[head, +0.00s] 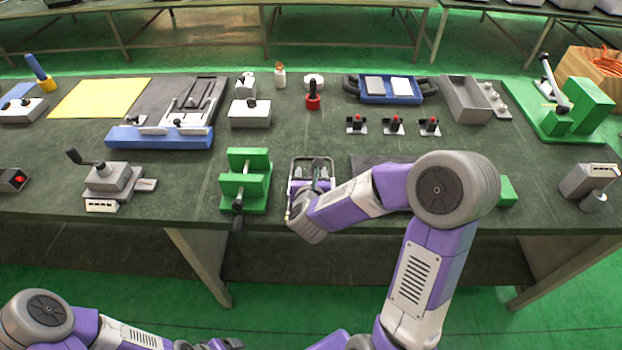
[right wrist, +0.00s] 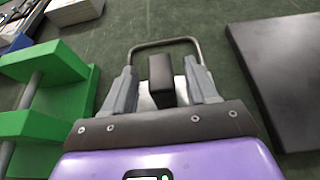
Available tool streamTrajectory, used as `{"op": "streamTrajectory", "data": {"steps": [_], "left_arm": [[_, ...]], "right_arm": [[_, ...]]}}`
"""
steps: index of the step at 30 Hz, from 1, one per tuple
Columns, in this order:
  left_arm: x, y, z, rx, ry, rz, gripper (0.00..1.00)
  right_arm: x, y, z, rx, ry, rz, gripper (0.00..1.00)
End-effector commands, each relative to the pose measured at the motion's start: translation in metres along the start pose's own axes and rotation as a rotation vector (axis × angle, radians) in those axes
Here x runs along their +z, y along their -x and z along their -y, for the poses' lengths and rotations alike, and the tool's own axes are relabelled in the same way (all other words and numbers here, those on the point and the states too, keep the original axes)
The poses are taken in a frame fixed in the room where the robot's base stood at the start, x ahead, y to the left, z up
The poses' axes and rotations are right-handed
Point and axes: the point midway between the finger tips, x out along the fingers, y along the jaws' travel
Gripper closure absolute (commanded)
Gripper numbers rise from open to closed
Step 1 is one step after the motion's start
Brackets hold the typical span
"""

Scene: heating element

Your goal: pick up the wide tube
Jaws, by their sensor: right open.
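A bent grey metal tube, which looks like the wide tube, shows in the right wrist view (right wrist: 165,42) as a broad U-shaped loop just beyond my fingertips. In the head view its loop (head: 311,158) lies on the table, partly hidden by my right gripper. My right gripper (right wrist: 159,66) is open over the tube's near part. A dark block (right wrist: 161,88) on a light metal piece sits between its fingers; I cannot tell whether they touch. The right gripper also shows in the head view (head: 318,178). My left gripper (head: 212,344) is low at the bottom edge, mostly cut off.
A green fixture with a rod (head: 257,163) stands close to the left of my right gripper. A flat dark plate (right wrist: 285,70) lies to its right.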

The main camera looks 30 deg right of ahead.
Motion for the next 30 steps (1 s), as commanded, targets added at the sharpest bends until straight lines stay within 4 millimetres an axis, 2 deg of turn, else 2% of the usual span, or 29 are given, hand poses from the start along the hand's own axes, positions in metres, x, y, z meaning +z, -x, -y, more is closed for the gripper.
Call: {"op": "streamTrajectory", "data": {"steps": [1,6,15,26,30], "left_arm": [[0.0,-0.004,0.001,0.0,0.0,0.0,0.17],[-0.001,-0.006,0.003,0.0,0.0,-0.001,0.17],[-0.001,-0.006,0.002,0.0,0.0,-0.001,0.17],[-0.001,-0.006,0.002,0.0,0.0,-0.001,0.17],[-0.001,-0.006,0.002,0.0,0.0,-0.001,0.17]], "right_arm": [[-0.004,-0.01,0.002,-0.003,-0.002,-0.002,0.43],[-0.004,-0.031,0.003,0.0,-0.001,-0.001,0.43],[-0.003,-0.035,0.003,0.001,-0.001,0.0,0.43],[-0.003,-0.035,0.002,0.001,-0.001,0.0,0.98],[-0.001,-0.035,0.002,0.002,-0.001,0.003,1.0]]}}
